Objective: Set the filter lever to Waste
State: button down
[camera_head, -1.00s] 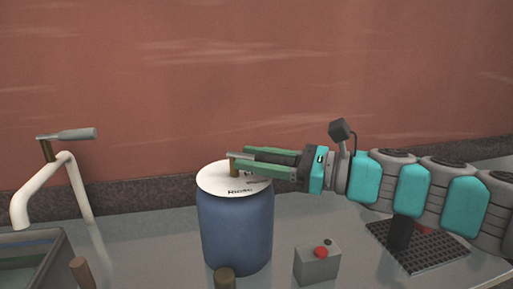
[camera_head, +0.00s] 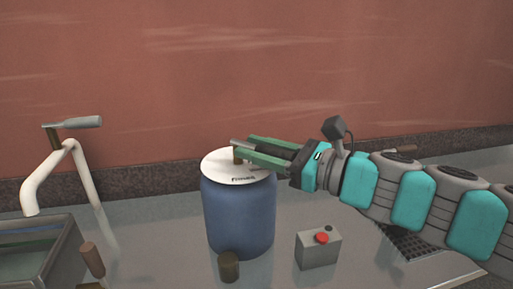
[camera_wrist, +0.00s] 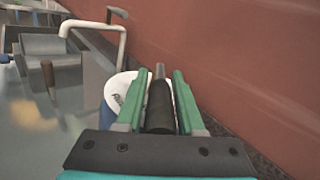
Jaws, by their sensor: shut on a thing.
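The filter (camera_head: 240,215) is a blue drum with a white round top plate (camera_head: 225,172). The plate carries dark lettering too small to read surely. A short brown post rises from the plate and bears the lever (camera_head: 240,144), whose grey tip shows at the fingers. My gripper (camera_head: 250,149) reaches in from the right, over the plate, and is shut on the lever. In the wrist view the lever's dark handle (camera_wrist: 160,108) lies lengthwise between the two green fingers. Its far tip sticks out past them. The fingers and handle hide part of the plate.
A white tap (camera_head: 52,178) with a grey handle and a grey sink (camera_head: 62,262) stand at the left. A grey box with a red button (camera_head: 322,238) stands right of the drum. Brown knobs (camera_head: 92,260) (camera_head: 228,265) rise in front. A reddish wall (camera_head: 250,70) is behind.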

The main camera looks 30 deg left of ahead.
jog(key=c, duration=0.5)
grip_release()
jog(key=shift+s+d, duration=0.2)
jog(key=shift+d, duration=1.75)
jog(key=shift+s+d, duration=0.2)
jog(key=shift+d, duration=1.75)
